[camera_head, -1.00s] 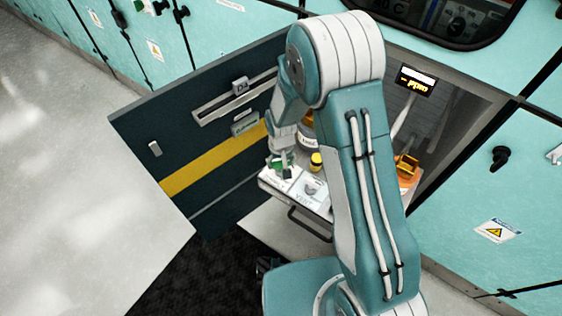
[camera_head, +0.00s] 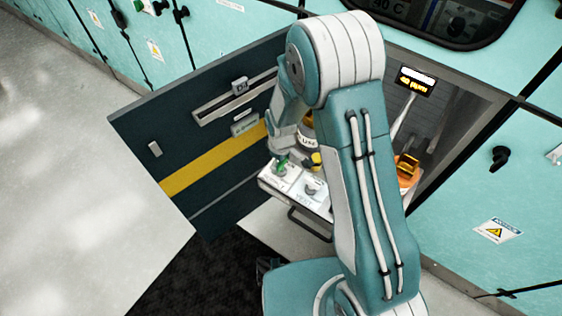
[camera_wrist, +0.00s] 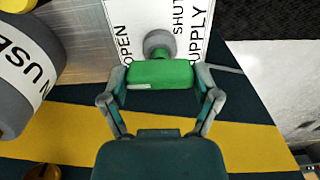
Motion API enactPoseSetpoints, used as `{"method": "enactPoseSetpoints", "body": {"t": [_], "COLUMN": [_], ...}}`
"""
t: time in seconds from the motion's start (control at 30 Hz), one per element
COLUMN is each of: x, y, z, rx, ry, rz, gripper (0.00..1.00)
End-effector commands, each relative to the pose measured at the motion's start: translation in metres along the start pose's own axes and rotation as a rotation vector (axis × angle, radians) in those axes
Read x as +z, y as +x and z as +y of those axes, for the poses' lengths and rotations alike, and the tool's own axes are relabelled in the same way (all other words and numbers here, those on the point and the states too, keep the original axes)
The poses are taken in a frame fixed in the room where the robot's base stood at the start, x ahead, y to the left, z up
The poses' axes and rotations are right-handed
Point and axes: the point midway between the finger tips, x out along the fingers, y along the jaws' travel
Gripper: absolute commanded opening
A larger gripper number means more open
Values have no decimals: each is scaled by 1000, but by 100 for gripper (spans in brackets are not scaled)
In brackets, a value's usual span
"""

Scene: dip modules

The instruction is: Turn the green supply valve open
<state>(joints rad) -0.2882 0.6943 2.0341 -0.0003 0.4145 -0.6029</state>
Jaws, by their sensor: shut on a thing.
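The green supply valve handle (camera_wrist: 160,72) lies crosswise in the wrist view, on a grey stem above a white plate (camera_wrist: 135,20) lettered OPEN, SHUT and SUPPLY. My gripper (camera_wrist: 161,82) has one finger at each end of the handle and is shut on it. In the head view the green handle (camera_head: 281,163) shows at the left of the white panel. My arm hides part of the gripper there. The grey stem stands between the OPEN lettering on the left and SHUT on the right in the wrist view.
A grey knob (camera_head: 313,188) marked VENT sits right of the green valve. A grey container (camera_wrist: 28,80) stands close by on the left in the wrist view. The dark open door (camera_head: 200,125) has a yellow stripe. A lit display (camera_head: 415,82) hangs inside the cabinet.

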Motion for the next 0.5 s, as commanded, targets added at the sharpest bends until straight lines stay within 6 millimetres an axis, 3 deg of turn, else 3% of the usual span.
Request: {"method": "enactPoseSetpoints", "body": {"t": [0.5], "x": [-3], "y": [-1], "z": [2], "rx": [6], "ry": [-35], "rz": [9], "gripper": [32]}}
